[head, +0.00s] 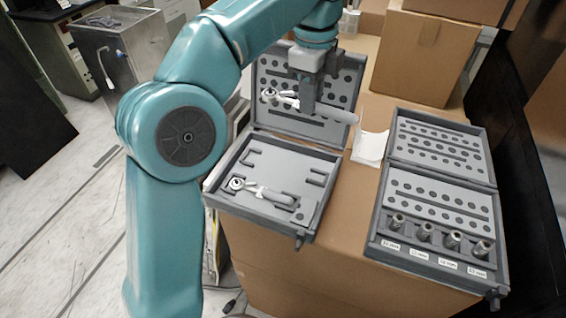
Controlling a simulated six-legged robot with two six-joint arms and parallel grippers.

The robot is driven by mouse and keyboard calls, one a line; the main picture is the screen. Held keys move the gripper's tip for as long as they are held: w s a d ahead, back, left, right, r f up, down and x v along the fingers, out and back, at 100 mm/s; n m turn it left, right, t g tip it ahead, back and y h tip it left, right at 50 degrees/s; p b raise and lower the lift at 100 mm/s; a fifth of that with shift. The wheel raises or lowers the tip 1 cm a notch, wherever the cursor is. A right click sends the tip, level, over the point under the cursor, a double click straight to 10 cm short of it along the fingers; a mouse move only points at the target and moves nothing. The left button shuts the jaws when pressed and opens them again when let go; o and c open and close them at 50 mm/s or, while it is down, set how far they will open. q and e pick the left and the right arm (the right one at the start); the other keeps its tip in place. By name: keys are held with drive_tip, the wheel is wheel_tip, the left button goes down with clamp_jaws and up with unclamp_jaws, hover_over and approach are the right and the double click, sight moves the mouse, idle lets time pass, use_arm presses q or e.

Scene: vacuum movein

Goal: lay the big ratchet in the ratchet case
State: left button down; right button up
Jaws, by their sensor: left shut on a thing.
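My left gripper (309,104) comes down from above and is shut on the big ratchet (338,115). It holds the ratchet roughly level, in front of the open lid of the ratchet case (325,215). The ratchet's round head points left and its grey handle points right; the fingers hide part of its middle. The case lies open on a cardboard box, its tray below and nearer than the held ratchet. A smaller ratchet (265,191) lies in the front part of the tray. The rear part of the tray is bare between its holders. My right gripper is out of view.
An open socket case (375,235) stands to the right, with several sockets in its front row. A white paper (370,147) lies between the cases. Cardboard boxes (425,55) stand behind. My left arm covers the left side of the view.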

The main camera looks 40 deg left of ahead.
sight(288, 99)
use_arm(q)
drive_tip(key=shift+n, duration=0.6)
drive_tip(key=a, duration=0.2)
drive_tip(key=s+a, duration=0.1)
drive_tip(key=a, duration=0.1)
drive_tip(key=shift+a+f, duration=0.1)
drive_tip(key=shift+a, duration=0.2)
wheel_tip(288, 99, down, 14)
drive_tip(key=shift+a+f+b, duration=0.1)
drive_tip(key=shift+f+b, duration=0.1)
drive_tip(key=shift+b, duration=1)
wheel_tip(288, 99, down, 5)
drive_tip(key=shift+w+f, duration=0.1)
drive_tip(key=shift+f, duration=0.05)
drive_tip(key=shift+f, duration=0.2)
drive_tip(key=c, duration=1)
unclamp_jaws()
